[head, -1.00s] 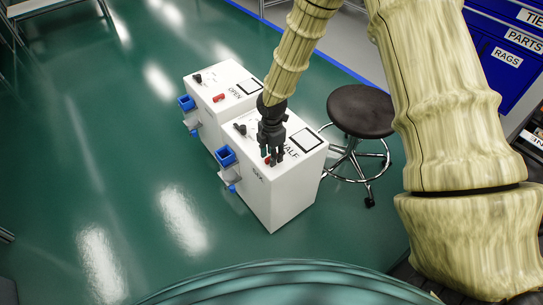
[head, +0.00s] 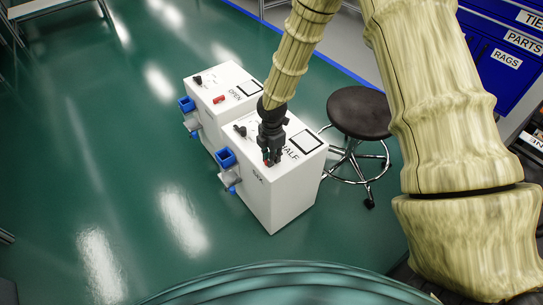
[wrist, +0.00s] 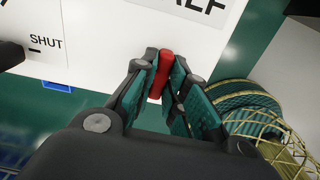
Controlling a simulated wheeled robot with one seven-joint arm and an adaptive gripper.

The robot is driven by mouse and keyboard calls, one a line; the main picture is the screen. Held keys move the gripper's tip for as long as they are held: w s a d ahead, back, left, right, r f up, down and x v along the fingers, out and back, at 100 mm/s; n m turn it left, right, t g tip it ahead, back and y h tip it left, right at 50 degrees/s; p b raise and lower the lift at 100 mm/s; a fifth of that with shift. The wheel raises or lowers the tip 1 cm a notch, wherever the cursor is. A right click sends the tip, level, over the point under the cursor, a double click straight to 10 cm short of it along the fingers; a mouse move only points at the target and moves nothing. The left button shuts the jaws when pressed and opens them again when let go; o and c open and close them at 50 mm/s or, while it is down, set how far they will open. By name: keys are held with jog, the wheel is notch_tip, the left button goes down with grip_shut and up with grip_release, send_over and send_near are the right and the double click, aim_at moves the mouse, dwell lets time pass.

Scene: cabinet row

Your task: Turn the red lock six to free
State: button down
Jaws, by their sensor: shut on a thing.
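The red lock (wrist: 161,76) is a small red bar on the top of the nearer white cabinet (head: 290,200), whose front reads SIX. In the wrist view it sits between the two finger pads of my gripper (wrist: 160,88), which are shut on it. In the head view my gripper (head: 270,158) points down onto the cabinet top near its front edge and hides most of the lock. A label ending in "ALF" lies beside the lock, and SHUT is printed on the top in the wrist view. I cannot tell the lock's exact angle.
A second white cabinet (head: 226,92) with its own red lock (head: 219,99) stands behind. Blue bins (head: 226,158) hang on the cabinets' left sides. A dark round stool (head: 359,112) stands close on the right. Green floor is clear at left.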

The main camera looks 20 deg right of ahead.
jog(key=m+p, duration=0.4)
jog(key=shift+r, duration=0.2)
jog(key=m+p, duration=0.3)
jog(key=m, duration=0.2)
jog(key=m+p, duration=0.2)
jog(key=m, duration=0.2)
jog(key=shift+f, duration=0.1)
jog(key=shift+f+m+p, duration=0.1)
jog(key=shift+m+p, duration=0.5)
jog(key=shift+m, duration=1.6)
jog(key=c, duration=1.4)
grip_release()
jog(key=shift+c, duration=0.2)
